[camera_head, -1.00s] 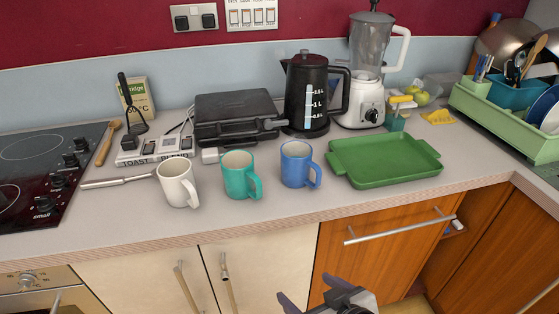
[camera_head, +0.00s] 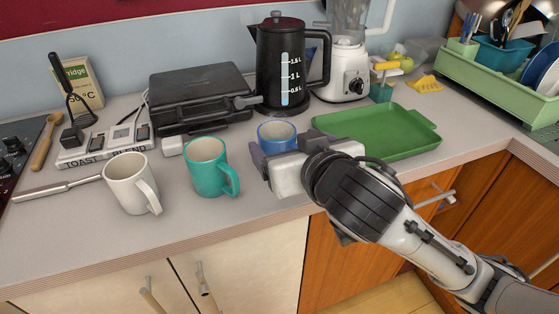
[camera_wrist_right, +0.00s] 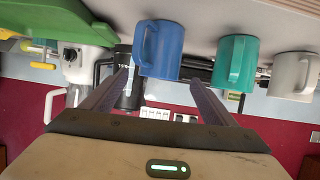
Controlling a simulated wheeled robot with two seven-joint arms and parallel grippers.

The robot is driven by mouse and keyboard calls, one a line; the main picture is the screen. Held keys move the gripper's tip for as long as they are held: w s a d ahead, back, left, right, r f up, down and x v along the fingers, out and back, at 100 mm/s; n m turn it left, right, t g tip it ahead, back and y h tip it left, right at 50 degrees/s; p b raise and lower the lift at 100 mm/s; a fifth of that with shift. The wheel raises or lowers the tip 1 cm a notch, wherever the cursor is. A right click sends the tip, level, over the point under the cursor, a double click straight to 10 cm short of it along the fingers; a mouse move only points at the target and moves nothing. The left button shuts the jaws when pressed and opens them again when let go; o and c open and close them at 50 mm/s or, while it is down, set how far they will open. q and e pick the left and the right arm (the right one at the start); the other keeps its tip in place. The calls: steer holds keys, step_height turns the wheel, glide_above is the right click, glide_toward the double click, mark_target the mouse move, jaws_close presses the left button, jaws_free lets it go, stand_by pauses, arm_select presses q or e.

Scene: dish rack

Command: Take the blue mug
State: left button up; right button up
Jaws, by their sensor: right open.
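The blue mug (camera_head: 277,131) stands on the counter, its lower part hidden behind my right gripper in the head view. My right gripper (camera_head: 273,158) is open and empty, on the near side of the mug. In the upside-down right wrist view, the blue mug (camera_wrist_right: 160,50) lies ahead, between the lines of the two spread fingers of my right gripper (camera_wrist_right: 161,78). Its handle shows at the left there. I cannot tell whether the fingertips reach past its near side. My left gripper is not in view.
A teal mug (camera_head: 206,168) stands just left of the blue mug, with a white mug (camera_head: 130,184) further left. A green tray (camera_head: 399,141) lies close to the right. A black kettle (camera_head: 270,65) and a black grill (camera_head: 202,92) stand behind.

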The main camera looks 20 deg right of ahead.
steer(key=shift+f+x, duration=0.2)
steer(key=shift+x, duration=1.35)
steer(key=shift+f+x, duration=0.25)
steer(key=shift+x, duration=1.35)
steer(key=shift+s+d, duration=0.1)
steer(key=shift+s, duration=0.15)
steer(key=shift+c, duration=0.3)
steer(key=shift+r, duration=0.1)
steer(key=c, duration=1.5)
